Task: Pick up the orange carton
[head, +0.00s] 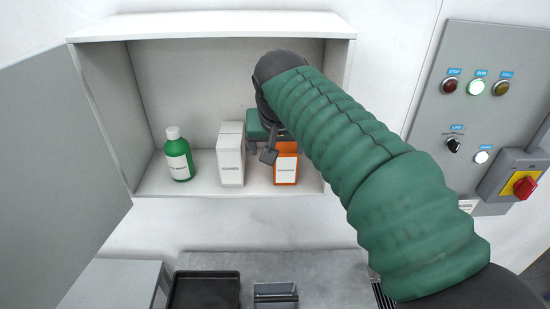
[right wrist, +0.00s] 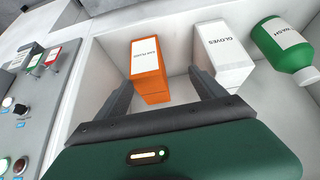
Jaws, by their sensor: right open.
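The orange carton (head: 286,168) has a white label and stands upright in the open wall cabinet, at the right of the row. My right arm covers its upper part in the head view. My right gripper (head: 262,152) is at the cabinet, in front of the carton. In the right wrist view the orange carton (right wrist: 149,68) shows between the two fingers of my right gripper (right wrist: 162,88), which are open and apart from each other. I cannot tell whether a finger touches it. My left gripper is not in view.
A white gloves carton (head: 231,155) stands just left of the orange carton, close to one finger. A green bottle (head: 179,157) stands farther left. The cabinet (head: 205,195) has side walls and a top. A control panel (head: 478,110) is at the right.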

